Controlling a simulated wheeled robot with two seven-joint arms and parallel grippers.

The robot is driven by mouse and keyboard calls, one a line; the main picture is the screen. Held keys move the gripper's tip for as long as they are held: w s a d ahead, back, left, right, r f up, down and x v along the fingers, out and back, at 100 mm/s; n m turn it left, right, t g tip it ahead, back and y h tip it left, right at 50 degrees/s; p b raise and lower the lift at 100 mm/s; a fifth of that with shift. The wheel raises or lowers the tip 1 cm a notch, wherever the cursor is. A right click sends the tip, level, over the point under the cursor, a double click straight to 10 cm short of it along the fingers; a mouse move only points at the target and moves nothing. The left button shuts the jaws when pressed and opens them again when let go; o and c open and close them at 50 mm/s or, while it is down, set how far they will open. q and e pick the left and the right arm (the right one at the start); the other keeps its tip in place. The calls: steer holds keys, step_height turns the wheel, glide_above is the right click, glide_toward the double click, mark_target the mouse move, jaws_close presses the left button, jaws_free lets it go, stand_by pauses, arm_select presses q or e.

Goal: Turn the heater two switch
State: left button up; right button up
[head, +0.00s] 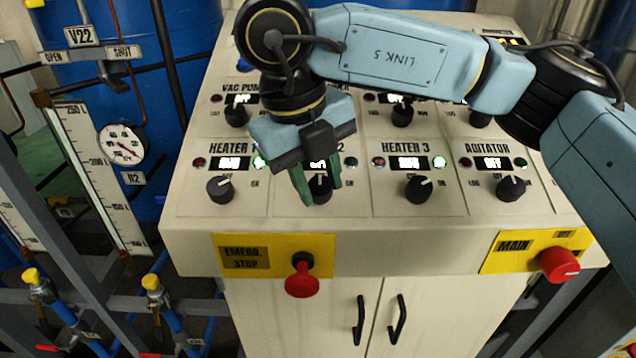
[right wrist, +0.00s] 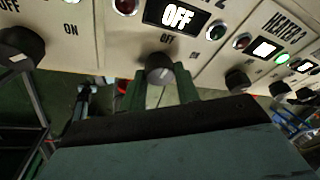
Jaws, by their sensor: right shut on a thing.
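The heater two switch (head: 321,191) is a round dark knob in the lower row of the sloping control panel (head: 360,215). It shows again in the right wrist view (right wrist: 160,68). Its display (right wrist: 177,17) reads OFF, with a dark red lamp (right wrist: 125,5) and an unlit green lamp (right wrist: 216,31) beside it. My right gripper (head: 319,188) reaches down from above, its green fingers on either side of the knob and shut on it. The gripper body hides part of the heater two label in the head view. My left gripper is not in view.
The heater 1 knob (head: 220,189) and heater 3 knob (head: 418,188) flank this switch, with green lamps lit. The agitator knob (head: 511,188) is farther right. A red emergency stop button (head: 302,280) and a red main knob (head: 559,265) stick out from the front edge.

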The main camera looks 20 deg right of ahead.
steer(key=shift+n, duration=0.3)
steer(key=o, duration=1)
steer(key=shift+c, duration=0.2)
steer(key=p+v, duration=0.1)
steer(key=v, duration=1.2)
steer(key=shift+r, duration=0.15)
steer(key=shift+s+a, duration=0.15)
